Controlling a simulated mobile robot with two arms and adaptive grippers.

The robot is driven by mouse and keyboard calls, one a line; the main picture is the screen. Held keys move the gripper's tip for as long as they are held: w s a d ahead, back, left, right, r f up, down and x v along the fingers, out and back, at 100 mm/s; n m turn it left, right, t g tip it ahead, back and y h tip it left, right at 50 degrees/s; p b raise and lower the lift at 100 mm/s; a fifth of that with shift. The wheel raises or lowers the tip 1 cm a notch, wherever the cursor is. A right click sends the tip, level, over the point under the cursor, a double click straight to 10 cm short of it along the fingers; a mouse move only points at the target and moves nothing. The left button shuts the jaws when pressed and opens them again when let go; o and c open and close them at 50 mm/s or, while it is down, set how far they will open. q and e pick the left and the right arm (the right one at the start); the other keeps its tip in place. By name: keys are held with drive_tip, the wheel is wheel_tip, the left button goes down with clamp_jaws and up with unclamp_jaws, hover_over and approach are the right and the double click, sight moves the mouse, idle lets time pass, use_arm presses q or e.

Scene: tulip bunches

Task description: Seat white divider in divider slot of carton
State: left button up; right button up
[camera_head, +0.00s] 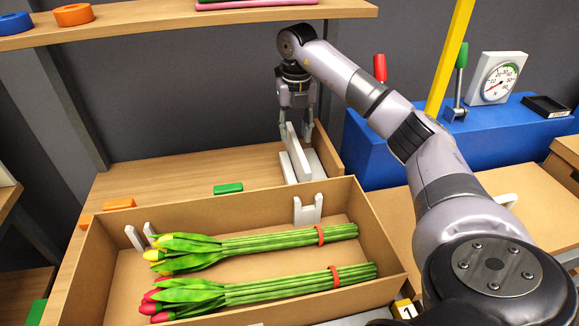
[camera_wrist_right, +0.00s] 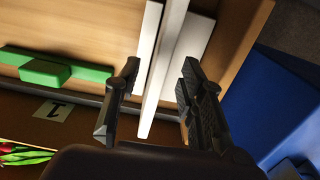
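The white divider (camera_head: 297,152) stands upright, slightly tilted in the picture, in a white holder (camera_head: 316,163) on the wooden table behind the carton. My right gripper (camera_head: 297,125) is over it, pointing down. In the right wrist view the divider (camera_wrist_right: 166,65) runs between the two spread fingers (camera_wrist_right: 160,75), with a visible gap on the left side. The open carton (camera_head: 235,197) has white forked slot pieces, one at the left (camera_head: 140,237) and one at the far wall (camera_head: 308,210). My left gripper is not in view.
A yellow tulip bunch (camera_head: 255,243) and a red tulip bunch (camera_head: 265,290) lie in the carton. A green block (camera_head: 228,188) lies behind it. A blue bench (camera_head: 370,150) with a gauge (camera_head: 497,78) and a yellow post (camera_head: 449,60) stand at the right. A shelf (camera_head: 180,18) hangs above.

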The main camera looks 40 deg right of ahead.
sight(297, 157)
drive_tip(key=shift+a+f, duration=0.1)
drive_tip(key=shift+f, duration=0.6)
drive_tip(key=f, duration=0.1)
drive_tip(key=s+f, duration=0.1)
drive_tip(key=f, duration=0.1)
drive_tip(key=f+p, duration=0.1)
drive_tip(key=f, duration=0.1)
drive_tip(key=shift+s+a, duration=0.15)
drive_tip(key=shift+s, duration=0.1)
drive_tip(key=shift+f, duration=0.55)
drive_tip(key=shift+c, duration=0.4)
clamp_jaws()
